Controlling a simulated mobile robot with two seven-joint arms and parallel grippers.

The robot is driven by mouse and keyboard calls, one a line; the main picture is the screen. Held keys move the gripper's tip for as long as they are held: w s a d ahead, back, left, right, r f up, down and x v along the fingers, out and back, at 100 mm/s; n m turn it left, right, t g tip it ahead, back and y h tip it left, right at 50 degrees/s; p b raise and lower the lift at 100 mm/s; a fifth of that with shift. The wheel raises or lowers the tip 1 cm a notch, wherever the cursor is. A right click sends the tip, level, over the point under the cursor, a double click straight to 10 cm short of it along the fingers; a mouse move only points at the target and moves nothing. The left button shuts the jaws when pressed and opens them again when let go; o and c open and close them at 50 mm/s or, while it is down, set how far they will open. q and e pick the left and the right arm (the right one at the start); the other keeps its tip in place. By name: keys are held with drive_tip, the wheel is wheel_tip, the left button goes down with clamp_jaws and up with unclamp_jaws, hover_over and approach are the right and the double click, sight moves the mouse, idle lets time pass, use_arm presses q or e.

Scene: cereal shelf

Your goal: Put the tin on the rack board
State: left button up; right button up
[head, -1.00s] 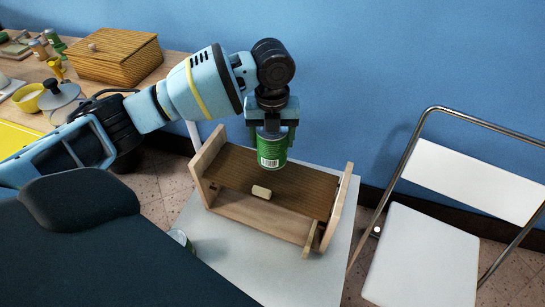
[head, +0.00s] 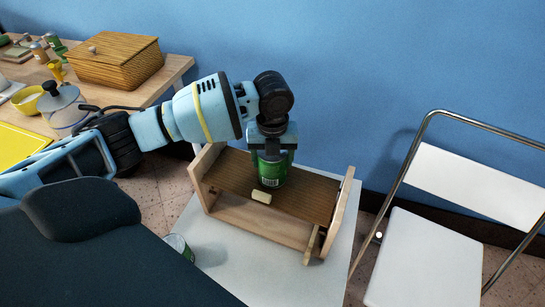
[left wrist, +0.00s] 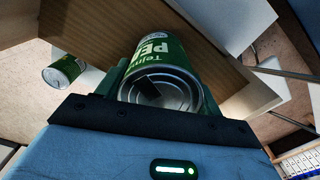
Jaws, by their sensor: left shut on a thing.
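The green tin (head: 271,174) is upright between the fingers of my left gripper (head: 272,163), which is shut on it. In the left wrist view the tin (left wrist: 165,75) shows its end and its label in the gripper (left wrist: 160,95). The brown rack board (head: 312,195) lies under the tin, between the rack's wooden side panels. The tin's bottom is at or just above the board; I cannot tell whether it touches. My right gripper is not in view.
A small pale block (head: 261,197) is at the board's front edge, close to the tin. A second tin (head: 179,247) stands on the white table (head: 225,262). A white folding chair (head: 430,255) is at the right.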

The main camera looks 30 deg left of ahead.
use_arm(q)
drive_tip(key=o, duration=1.3)
drive_tip(key=shift+f, duration=0.1)
drive_tip(key=shift+r, duration=0.2)
wheel_tip(320, 180, up, 11)
drive_tip(key=shift+p, duration=0.95)
drive_tip(key=shift+r, duration=0.5)
